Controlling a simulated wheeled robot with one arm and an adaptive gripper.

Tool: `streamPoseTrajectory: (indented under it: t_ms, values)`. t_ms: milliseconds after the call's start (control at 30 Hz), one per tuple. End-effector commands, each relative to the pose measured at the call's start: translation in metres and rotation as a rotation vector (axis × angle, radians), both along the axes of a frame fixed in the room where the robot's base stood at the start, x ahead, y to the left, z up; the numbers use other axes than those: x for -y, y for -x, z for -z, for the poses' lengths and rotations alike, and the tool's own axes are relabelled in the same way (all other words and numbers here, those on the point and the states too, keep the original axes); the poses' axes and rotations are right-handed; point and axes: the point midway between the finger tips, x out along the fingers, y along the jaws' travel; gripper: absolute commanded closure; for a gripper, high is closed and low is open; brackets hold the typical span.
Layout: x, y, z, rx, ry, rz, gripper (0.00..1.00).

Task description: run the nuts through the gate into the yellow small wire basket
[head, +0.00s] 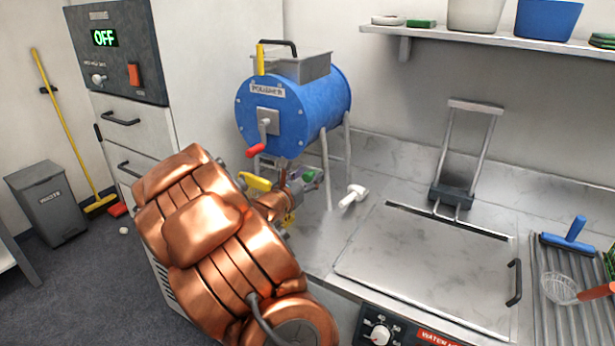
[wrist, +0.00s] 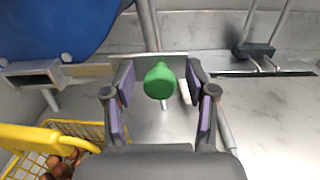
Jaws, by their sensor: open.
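The blue polisher drum (head: 290,108) stands on legs on the counter, with a red-tipped crank (head: 257,149) on its front. A green knob (wrist: 158,82) sits between my gripper's (wrist: 160,76) two open fingers, with space showing on both sides; it also shows in the head view (head: 309,176). A pale plate lies just behind the knob; whether this is the gate I cannot tell. The yellow wire basket (wrist: 85,129) is at the lower left of the wrist view, with several brown nuts (wrist: 58,166) in it. My copper arm hides most of the basket in the head view.
A white-handled tool (head: 354,195) lies on the counter right of the drum. A flat metal lid (head: 425,262) and a tall metal frame (head: 469,150) are further right. A blue squeegee (head: 568,238) and a strainer (head: 562,288) lie at the far right.

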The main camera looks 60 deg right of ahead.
Motion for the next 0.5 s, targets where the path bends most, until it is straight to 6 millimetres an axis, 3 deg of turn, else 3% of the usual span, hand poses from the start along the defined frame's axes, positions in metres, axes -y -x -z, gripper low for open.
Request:
streamPoseTrajectory:
  t_ms: [100,500]
  values:
    - [-0.0001,0.0,0.0,0.0,0.0,0.0,0.44]
    - [-0.0002,0.0,-0.0001,0.001,0.0,0.0,0.85]
